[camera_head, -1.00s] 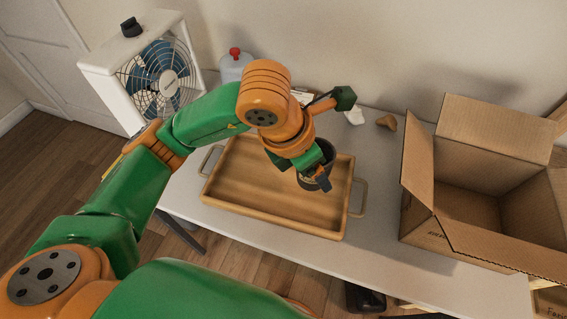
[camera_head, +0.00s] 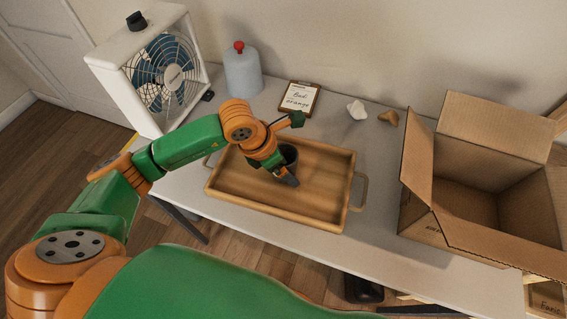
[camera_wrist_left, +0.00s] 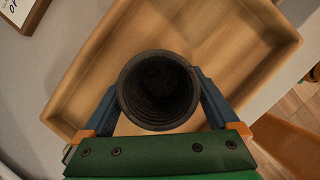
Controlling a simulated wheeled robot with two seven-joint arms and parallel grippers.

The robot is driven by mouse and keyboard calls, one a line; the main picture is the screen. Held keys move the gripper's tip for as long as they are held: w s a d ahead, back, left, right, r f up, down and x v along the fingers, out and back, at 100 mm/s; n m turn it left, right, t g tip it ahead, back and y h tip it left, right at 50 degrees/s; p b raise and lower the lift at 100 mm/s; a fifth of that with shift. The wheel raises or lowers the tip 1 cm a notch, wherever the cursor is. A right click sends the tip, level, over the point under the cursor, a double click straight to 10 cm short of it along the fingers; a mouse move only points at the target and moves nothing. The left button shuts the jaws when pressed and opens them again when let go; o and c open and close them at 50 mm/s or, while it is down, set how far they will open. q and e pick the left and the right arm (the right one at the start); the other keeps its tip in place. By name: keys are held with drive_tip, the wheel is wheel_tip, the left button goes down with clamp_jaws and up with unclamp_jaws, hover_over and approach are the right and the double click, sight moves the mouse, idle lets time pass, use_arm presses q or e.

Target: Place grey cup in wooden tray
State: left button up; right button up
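The dark grey cup (camera_head: 289,152) is upright inside the outline of the wooden tray (camera_head: 232,205). In the left wrist view I look down into the cup's ribbed, empty inside (camera_wrist_left: 158,92), with the tray (camera_wrist_left: 225,32) around and below it. My left gripper (camera_head: 285,168) has one finger on each side of the cup (camera_wrist_left: 158,100), and both appear to touch its wall. The cup's base is hidden, so I cannot tell whether it rests on the tray floor. My right gripper is not in view.
An open cardboard box (camera_head: 470,200) stands right of the tray. A fan (camera_head: 160,75), a red-topped jug (camera_head: 242,75), a clipboard (camera_head: 299,98) and two small lumps (camera_head: 357,109) are toward the back. The table (camera_head: 385,165) between tray and box is clear.

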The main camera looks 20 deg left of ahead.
use_arm(q)
drive_tip(key=v, duration=1.2)
drive_tip(key=shift+s+r, duration=0.1)
